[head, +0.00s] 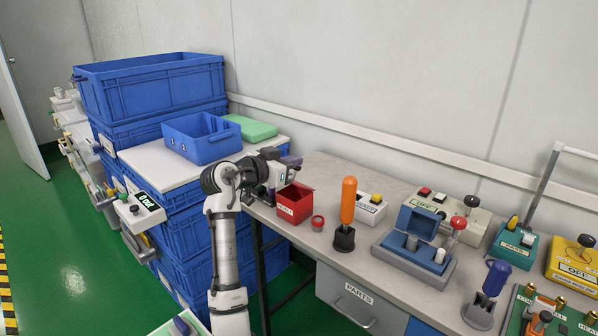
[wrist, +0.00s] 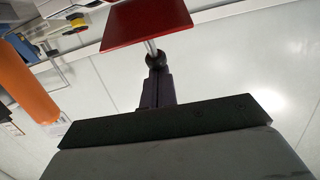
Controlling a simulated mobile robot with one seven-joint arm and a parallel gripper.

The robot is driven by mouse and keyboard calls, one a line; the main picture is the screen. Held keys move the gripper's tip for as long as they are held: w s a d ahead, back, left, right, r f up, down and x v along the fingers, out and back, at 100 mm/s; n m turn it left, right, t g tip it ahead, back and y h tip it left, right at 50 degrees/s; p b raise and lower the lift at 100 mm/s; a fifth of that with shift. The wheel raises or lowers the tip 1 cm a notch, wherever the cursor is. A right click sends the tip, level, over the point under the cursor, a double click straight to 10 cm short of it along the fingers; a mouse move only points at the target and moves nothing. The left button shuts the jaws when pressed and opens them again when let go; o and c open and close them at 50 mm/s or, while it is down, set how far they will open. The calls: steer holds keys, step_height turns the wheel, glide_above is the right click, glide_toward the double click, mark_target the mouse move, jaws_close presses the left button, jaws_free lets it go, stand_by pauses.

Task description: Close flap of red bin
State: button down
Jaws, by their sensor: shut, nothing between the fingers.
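The red bin (head: 293,207) stands at the left end of the grey bench, with a white label on its front. Its top looks open in the head view. My gripper (head: 292,163) is above and just behind the bin, with its dark fingers shut and empty. In the wrist view my gripper (wrist: 157,75) points at a flat red panel (wrist: 146,22), which looks like the bin's flap. A thin metal rod shows between fingertips and panel; I cannot tell whether they touch.
A red knob (head: 318,222) and an orange-handled tool (head: 348,205) stand right of the bin; the orange handle also shows in the wrist view (wrist: 25,85). Blue crates (head: 150,90) and a small blue bin (head: 205,145) are at the left. The wall is close behind.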

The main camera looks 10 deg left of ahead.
mark_target(295, 170)
steer(key=s+f+t+h+b, duration=0.1)
steer(key=b, duration=0.2)
steer(key=a+f+t+b, duration=0.1)
steer(key=b, duration=0.2)
steer(key=s+f+t+h+b, duration=0.1)
steer(key=b, duration=0.2)
steer(key=shift+s+a+f+t+h, duration=0.2)
steer(key=shift+s+a+t+h, duration=0.1)
steer(key=shift+t, duration=0.1)
steer(key=b, duration=0.2)
steer(key=t+h+b, duration=0.1)
steer(key=b, duration=0.1)
steer(key=shift+s+a+f+t, duration=0.25)
steer(key=shift+s+f+t, duration=0.05)
steer(key=shift+s+f, duration=0.1)
steer(key=shift+r+b, duration=0.1)
steer(key=shift+b, duration=0.25)
